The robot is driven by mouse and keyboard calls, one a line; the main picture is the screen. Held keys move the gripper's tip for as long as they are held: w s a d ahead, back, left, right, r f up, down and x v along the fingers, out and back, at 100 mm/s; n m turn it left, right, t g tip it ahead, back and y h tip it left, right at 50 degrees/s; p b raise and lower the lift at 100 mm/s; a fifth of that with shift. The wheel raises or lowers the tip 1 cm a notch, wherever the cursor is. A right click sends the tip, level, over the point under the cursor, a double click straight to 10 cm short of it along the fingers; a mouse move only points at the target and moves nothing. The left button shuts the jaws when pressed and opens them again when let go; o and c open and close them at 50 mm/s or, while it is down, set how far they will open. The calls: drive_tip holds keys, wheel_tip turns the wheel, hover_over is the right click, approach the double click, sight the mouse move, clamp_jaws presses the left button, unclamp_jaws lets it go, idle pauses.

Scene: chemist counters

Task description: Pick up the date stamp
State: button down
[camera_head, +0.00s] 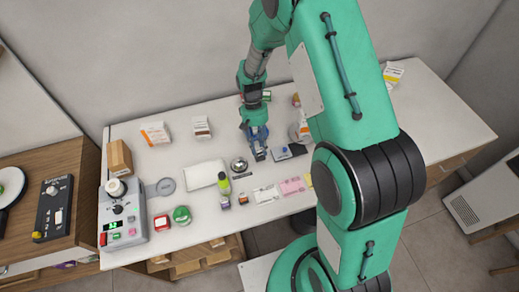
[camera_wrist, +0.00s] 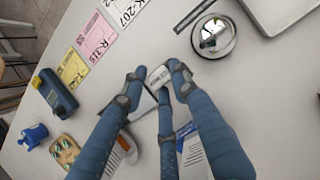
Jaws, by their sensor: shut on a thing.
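My gripper (camera_wrist: 158,78) has its blue fingers closed on a small pale grey piece (camera_wrist: 159,76), which I take to be the date stamp. It sits between the fingertips in the wrist view; most of it is hidden by the fingers. In the head view my gripper (camera_head: 259,152) is low over the white counter (camera_head: 150,185), right of the silver bell. I cannot tell whether the held thing touches the counter.
The silver bell (camera_wrist: 214,36) is close to the fingertips. White, pink and yellow slips (camera_wrist: 98,40) lie flat nearby. A console (camera_head: 122,220) stands at the counter's left end.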

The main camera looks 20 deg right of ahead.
drive_tip(key=shift+s+r, duration=0.2)
drive_tip(key=shift+r, duration=0.3)
drive_tip(key=shift+s+r, duration=0.2)
drive_tip(key=shift+r, duration=0.25)
drive_tip(key=s+r, duration=0.1)
drive_tip(key=s, duration=1.4)
drive_tip(key=shift+d+r, duration=0.15)
drive_tip(key=shift+d, duration=0.05)
drive_tip(key=shift+s, duration=0.1)
